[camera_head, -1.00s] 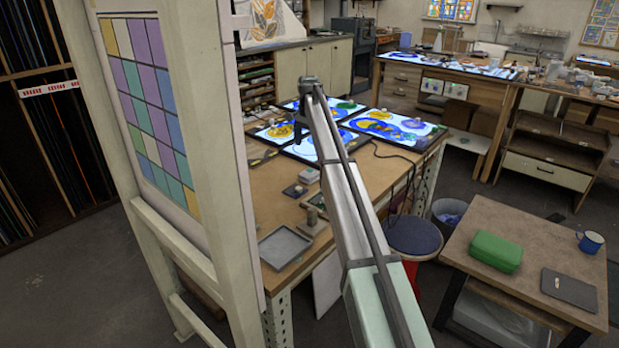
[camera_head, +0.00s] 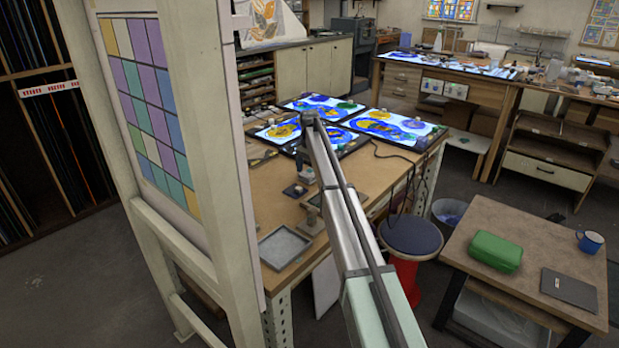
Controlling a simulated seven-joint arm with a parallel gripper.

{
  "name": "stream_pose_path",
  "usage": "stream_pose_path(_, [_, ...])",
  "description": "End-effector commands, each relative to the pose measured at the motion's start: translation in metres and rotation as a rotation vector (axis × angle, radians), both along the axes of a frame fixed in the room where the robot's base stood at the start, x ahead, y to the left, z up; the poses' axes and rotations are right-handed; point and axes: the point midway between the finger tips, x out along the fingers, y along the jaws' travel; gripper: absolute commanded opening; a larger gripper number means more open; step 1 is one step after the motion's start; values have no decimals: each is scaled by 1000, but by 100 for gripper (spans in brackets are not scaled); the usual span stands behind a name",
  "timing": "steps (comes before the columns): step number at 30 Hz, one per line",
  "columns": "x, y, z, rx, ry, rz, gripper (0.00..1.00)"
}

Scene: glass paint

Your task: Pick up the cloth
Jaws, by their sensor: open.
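A small pale, folded-looking item (camera_head: 307,177) lies on the wooden workbench, left of my arm. It may be the cloth, but it is too small to be sure. My gripper (camera_head: 304,167) is small and dark in the head view, pointing down below the far end of my arm. It is open and appears right at or just above the pale item, partly covering it. I cannot tell whether they touch.
A shallow grey tray (camera_head: 284,246) lies at the bench's near edge. Lit panels with blue and yellow glass (camera_head: 395,127) cover its far end. A tall easel frame (camera_head: 205,140) stands at left. A side table (camera_head: 520,245) bears a green case (camera_head: 496,251).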

Motion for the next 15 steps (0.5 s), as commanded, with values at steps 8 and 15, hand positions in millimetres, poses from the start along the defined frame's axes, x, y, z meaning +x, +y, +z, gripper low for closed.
stream_pose_path(8, [0, 0, -8, 0, 0, 0, 94])
stream_pose_path(15, [0, 0, -8, 0, 0, 0, 74])
